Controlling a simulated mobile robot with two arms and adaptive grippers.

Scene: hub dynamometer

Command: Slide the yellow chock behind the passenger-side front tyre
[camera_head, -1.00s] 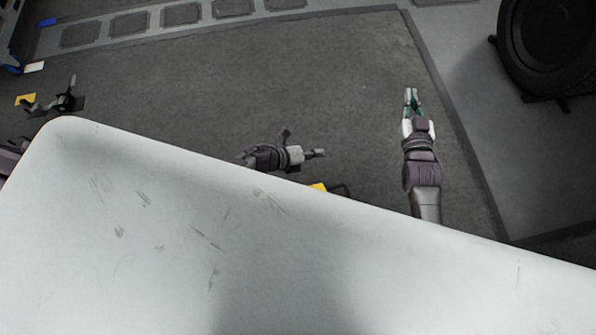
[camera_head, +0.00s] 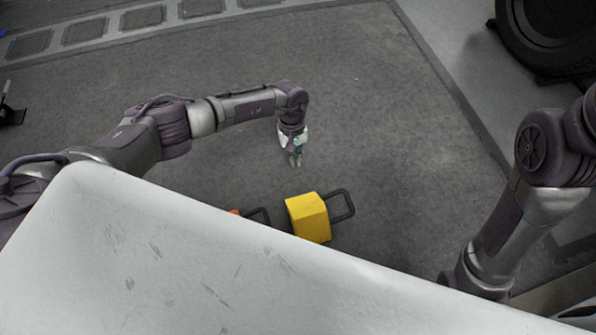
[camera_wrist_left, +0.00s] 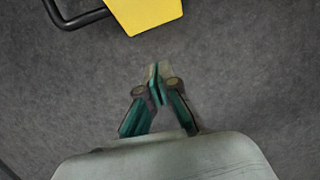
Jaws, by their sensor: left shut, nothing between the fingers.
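The yellow chock (camera_head: 308,217) lies on the grey floor just beyond the edge of my white body panel, its black loop handle on its right side. Its lower end is close to the panel edge in the head view. My left gripper (camera_head: 295,162) points down above the floor, a little beyond the chock and apart from it. In the left wrist view the gripper (camera_wrist_left: 158,72) is shut and empty, with the chock (camera_wrist_left: 146,10) at the top edge, partly cut off. A dark tyre (camera_head: 548,35) stands at the top right. My right gripper is hidden behind the panel.
An orange object (camera_head: 235,212) with a black handle (camera_head: 258,214) is mostly hidden by the panel, left of the chock. A strip with dark rectangular plates (camera_head: 85,32) crosses the top left. The floor (camera_head: 385,120) between chock and tyre is clear.

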